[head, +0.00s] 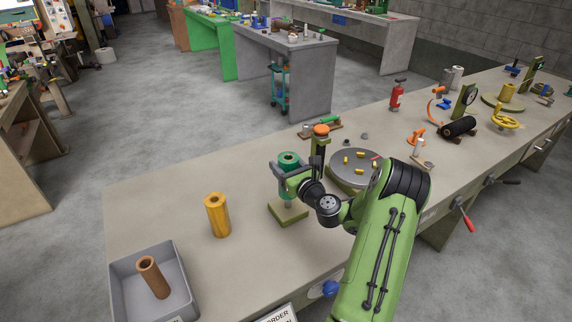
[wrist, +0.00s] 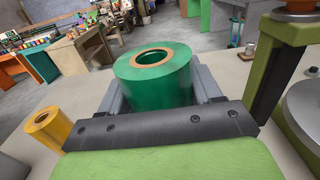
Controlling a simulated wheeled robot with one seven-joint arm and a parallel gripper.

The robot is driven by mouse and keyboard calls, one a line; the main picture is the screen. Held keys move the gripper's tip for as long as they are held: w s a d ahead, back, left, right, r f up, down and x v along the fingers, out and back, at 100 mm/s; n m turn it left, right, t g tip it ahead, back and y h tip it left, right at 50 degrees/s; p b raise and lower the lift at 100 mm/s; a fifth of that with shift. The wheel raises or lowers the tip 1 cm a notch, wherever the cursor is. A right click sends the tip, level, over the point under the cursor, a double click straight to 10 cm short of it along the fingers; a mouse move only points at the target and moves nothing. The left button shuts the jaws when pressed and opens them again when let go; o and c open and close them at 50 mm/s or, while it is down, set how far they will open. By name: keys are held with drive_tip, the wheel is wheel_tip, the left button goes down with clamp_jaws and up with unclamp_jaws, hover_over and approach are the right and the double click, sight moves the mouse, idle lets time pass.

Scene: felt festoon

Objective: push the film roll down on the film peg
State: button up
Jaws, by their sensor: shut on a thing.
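The film roll is a green roll (head: 288,159) with a tan core. It also shows upright in the wrist view (wrist: 155,82). My gripper (head: 287,175) is shut on it, with a grey finger on either side in the wrist view. The film peg (head: 288,204) is a short grey post on a square olive base (head: 289,213), directly under the roll. A bare stretch of post shows between roll and base. No peg tip shows in the roll's dark hole, and I cannot tell how far the post reaches inside.
A yellow roll (head: 217,215) stands on the bench to the left. A brown roll (head: 153,277) stands in a grey tray (head: 118,280). A green post with an orange top (head: 321,130) and a round grey turntable (head: 345,165) are close on the right.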

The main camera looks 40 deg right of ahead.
drive_tip(key=shift+f+b, duration=2.05)
drive_tip(key=shift+f, duration=0.85)
drive_tip(key=o, duration=1.3)
drive_tip(key=shift+c, duration=0.2)
drive_tip(key=shift+s, duration=0.15)
drive_tip(key=s+a+b, duration=0.1)
drive_tip(key=s+a, duration=0.2)
drive_tip(key=s, duration=1.2)
drive_tip(key=shift+s, duration=0.15)
drive_tip(key=shift+s, duration=0.1)
